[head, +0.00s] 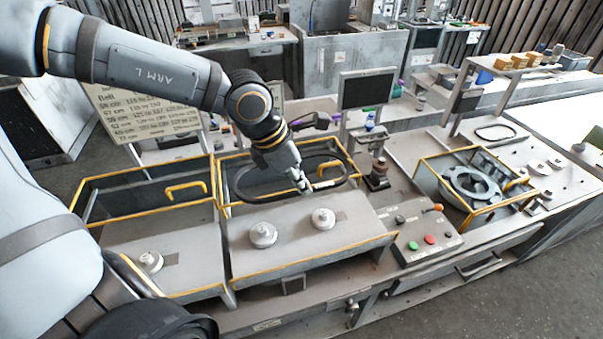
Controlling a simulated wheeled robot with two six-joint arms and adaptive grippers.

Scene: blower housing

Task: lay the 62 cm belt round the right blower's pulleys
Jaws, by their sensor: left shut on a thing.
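A black belt (240,186) hangs as a wide loop from my left gripper (303,187), which is shut on it. The belt is above the rear part of the right blower housing (300,258), apart from the pulleys. The housing's flat grey top bears two pale round pulleys, a left one (263,235) and a right one (323,218). Both are bare, and the gripper is behind and above them, nearer the right one. My right gripper is not in view.
The left blower housing (160,237) has one visible pulley (150,261). Yellow-edged guards stand behind both tops. A control box (427,238) with buttons is at the right. Another belt (495,133) lies on the right bench. A chart of belt lengths (150,112) stands behind, partly covered by my arm.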

